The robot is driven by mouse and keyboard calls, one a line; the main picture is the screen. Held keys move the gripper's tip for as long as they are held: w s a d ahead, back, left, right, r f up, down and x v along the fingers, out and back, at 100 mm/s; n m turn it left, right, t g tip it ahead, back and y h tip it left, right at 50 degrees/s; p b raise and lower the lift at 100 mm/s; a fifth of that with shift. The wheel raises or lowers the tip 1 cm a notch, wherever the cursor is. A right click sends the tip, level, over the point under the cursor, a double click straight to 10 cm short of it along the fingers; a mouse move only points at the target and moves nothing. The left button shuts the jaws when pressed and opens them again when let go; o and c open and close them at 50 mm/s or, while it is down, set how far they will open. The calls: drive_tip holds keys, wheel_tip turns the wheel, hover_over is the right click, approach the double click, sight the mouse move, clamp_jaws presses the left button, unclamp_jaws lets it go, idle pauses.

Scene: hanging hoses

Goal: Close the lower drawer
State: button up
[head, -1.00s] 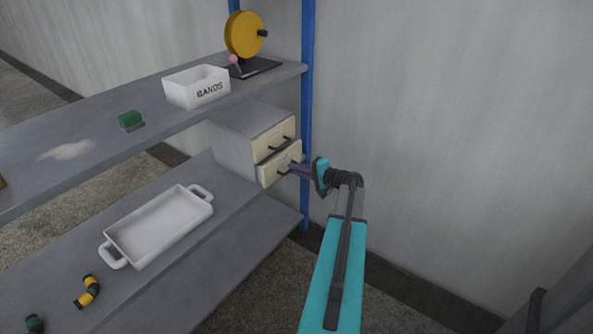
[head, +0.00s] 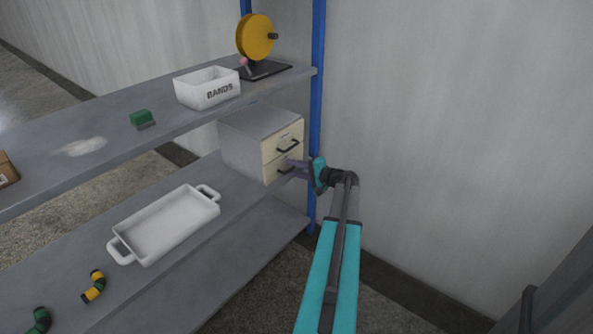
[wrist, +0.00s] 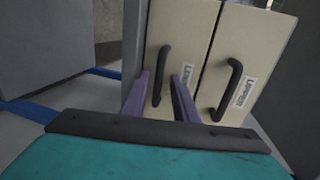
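The small grey drawer cabinet (head: 243,143) stands on the lower shelf board in the head view, with two cream drawer fronts. The upper drawer (head: 283,145) is shut. The lower drawer (head: 277,172) looks flush or nearly flush with it. In the wrist view the fronts appear sideways, with the lower drawer (wrist: 183,40) left and the upper drawer (wrist: 262,45) right. My gripper (wrist: 160,78) is at the lower drawer's front. Its purple fingers are apart, on either side of the dark lower handle (wrist: 162,62). Whether they touch the handle is unclear. The gripper also shows in the head view (head: 290,168).
A white tray (head: 125,245) and hose pieces (head: 94,286) lie on the lower shelf. A BANDS bin (head: 207,95), a green block (head: 141,118) and a yellow reel (head: 255,37) are on the upper shelf. A blue post (head: 317,110) stands close beside my gripper.

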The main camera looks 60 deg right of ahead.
drive_tip(key=shift+s+d, duration=0.1)
drive_tip(key=shift+s, duration=0.2)
drive_tip(key=shift+s, duration=0.5)
drive_tip(key=p+v, duration=0.1)
drive_tip(key=v, duration=1.1)
drive_tip(key=shift+s+r+p, duration=0.15)
drive_tip(key=shift+s+p, duration=0.15)
drive_tip(key=shift+s, duration=0.05)
